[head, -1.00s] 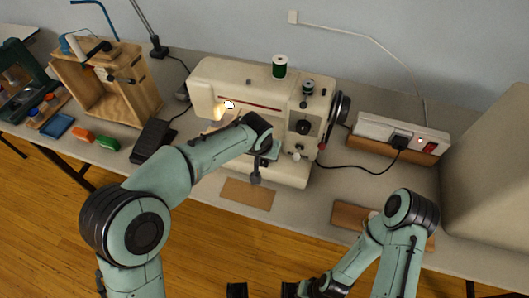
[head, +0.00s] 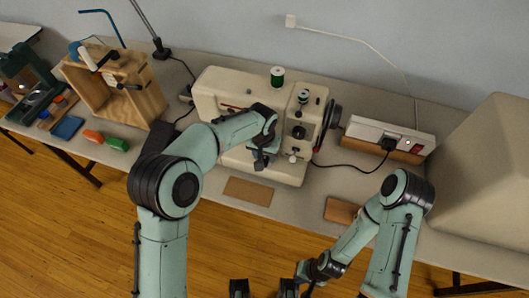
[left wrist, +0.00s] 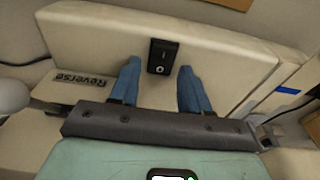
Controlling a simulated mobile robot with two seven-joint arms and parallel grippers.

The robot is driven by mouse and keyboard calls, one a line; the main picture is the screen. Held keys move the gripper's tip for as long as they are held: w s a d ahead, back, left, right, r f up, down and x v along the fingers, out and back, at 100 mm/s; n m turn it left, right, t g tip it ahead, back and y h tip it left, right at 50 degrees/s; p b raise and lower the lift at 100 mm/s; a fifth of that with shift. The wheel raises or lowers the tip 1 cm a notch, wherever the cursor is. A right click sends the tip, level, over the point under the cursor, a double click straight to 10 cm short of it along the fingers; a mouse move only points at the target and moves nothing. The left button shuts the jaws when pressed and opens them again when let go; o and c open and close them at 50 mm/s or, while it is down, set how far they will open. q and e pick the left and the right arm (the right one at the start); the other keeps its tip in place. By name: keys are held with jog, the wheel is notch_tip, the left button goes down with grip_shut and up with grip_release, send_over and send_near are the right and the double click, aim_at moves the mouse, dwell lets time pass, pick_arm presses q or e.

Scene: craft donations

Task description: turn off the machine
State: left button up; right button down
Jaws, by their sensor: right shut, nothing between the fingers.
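The machine is a cream sewing machine (head: 222,85) on the table, with a green thread spool (head: 277,76) on top and a dark handwheel (head: 330,120) at its right end. My left gripper (head: 262,160) is in front of the machine's body. In the left wrist view my left gripper (left wrist: 160,67) is open and empty, its two blue fingers apart. A small black switch (left wrist: 163,56) on the cream face shows between the fingertips; I cannot tell whether they touch the face. A lever marked "Reverse" (left wrist: 82,82) is left of it. My right gripper (head: 306,284) is shut and empty, low in the head view.
A white power strip (head: 370,130) with a black plug and red switch stands right of the machine. A wooden box frame (head: 150,105) stands left. A large beige covered shape (head: 490,165) fills the table's right end. Brown pads (head: 248,191) lie along the front edge.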

pick_arm(q)
jog(key=shift+r, duration=0.15)
notch_tip(320, 180, up, 13)
jog(key=s, duration=0.1)
jog(key=shift+s+a+p, duration=0.3)
jog(key=shift+s+p, duration=0.05)
jog(key=shift+p, duration=0.05)
dwell(0.5)
